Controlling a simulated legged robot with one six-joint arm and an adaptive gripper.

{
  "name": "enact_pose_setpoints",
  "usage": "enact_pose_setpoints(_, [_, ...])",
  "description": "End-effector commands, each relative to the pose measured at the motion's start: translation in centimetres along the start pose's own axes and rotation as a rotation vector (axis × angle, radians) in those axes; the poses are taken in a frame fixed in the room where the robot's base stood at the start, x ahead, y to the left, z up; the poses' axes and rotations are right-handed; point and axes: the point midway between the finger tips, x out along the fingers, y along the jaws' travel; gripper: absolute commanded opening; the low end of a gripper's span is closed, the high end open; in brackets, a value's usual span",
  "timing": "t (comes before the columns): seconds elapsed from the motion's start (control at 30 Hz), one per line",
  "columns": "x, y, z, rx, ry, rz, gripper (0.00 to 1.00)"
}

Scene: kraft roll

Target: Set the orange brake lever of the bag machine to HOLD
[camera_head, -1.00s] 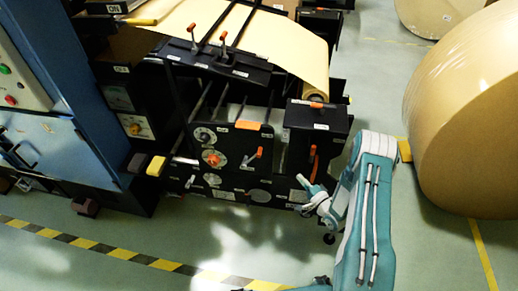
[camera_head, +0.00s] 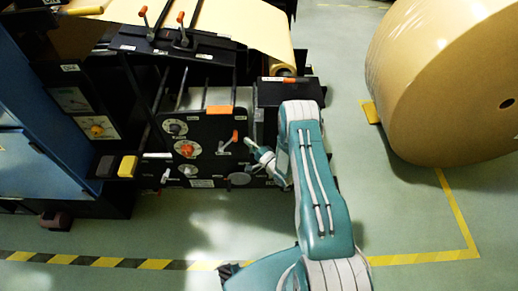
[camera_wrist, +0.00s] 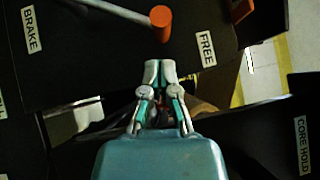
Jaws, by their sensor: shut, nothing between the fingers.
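The orange-tipped lever (camera_head: 235,136) is on the black front panel of the machine (camera_head: 207,158). In the wrist view its round orange knob (camera_wrist: 161,16) ends a pale rod that runs to the upper left. The knob lies between a BRAKE label (camera_wrist: 31,29) and a FREE label (camera_wrist: 206,48), nearer FREE. No plain HOLD label is legible. My gripper (camera_wrist: 158,68) is shut and empty, its tips just below the knob in the wrist view, apart from it in the picture. In the head view my gripper (camera_head: 249,145) is just right of the lever.
A CORE HOLD label (camera_wrist: 302,145) is at the lower right of the wrist view. An orange dial (camera_head: 186,149) sits left of the lever. Two more orange-tipped levers (camera_head: 143,12) (camera_head: 180,18) stand above.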

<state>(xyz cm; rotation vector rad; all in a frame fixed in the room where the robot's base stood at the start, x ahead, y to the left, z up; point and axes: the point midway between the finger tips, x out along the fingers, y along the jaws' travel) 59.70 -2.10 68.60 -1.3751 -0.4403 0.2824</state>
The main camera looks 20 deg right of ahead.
Motion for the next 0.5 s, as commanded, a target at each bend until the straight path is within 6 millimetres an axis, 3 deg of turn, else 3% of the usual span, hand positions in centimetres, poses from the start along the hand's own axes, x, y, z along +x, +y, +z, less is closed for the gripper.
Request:
enact_pose_setpoints(0.2, [1.6,0.0,1.6,0.003,0.001,0.0,0.0])
enact_pose_setpoints(0.5, [1.9,0.0,2.1,0.0,0.002,0.002,0.0])
